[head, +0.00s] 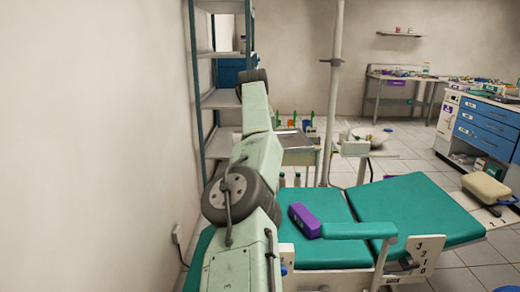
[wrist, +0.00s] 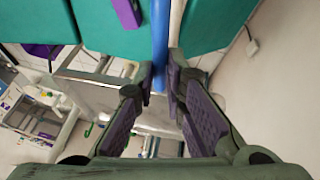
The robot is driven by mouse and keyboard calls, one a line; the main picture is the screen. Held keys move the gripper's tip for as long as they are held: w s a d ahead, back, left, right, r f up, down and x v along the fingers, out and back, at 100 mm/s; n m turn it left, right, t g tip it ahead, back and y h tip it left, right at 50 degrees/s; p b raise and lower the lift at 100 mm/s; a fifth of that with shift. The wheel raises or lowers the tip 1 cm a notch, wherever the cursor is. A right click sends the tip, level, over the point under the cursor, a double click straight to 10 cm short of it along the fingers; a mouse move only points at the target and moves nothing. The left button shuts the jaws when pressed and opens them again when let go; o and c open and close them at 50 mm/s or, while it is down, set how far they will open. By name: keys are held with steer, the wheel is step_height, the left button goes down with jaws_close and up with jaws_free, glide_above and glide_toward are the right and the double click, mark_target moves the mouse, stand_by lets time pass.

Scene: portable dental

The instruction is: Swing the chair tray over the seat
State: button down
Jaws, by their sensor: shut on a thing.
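The dental chair has a teal seat (head: 405,210) in the head view; its teal padding (wrist: 100,25) also fills the top of the wrist view. A flat metal tray (head: 299,157) with small items stands beyond the chair near the white pole, partly hidden by my arm; I cannot tell for certain that it is the chair tray. My gripper (wrist: 160,84) is shut on a blue bar (wrist: 160,40), which runs up between its fingers. What the bar joins is not clear. The gripper is hidden in the head view.
A purple box (head: 305,220) lies on the teal padding beside a teal armrest (head: 358,230). A white pole (head: 333,90) rises behind the chair. Shelving (head: 218,98) and a wall stand close on the left.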

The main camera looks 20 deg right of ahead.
steer(key=shift+d, duration=0.2)
stand_by(0.4)
steer(key=c, duration=1.7)
jaws_free()
steer(key=shift+o, duration=0.2)
steer(key=shift+r, duration=0.1)
steer(key=v, duration=0.7)
steer(key=shift+a+r, duration=0.15)
steer(key=shift+r, duration=0.05)
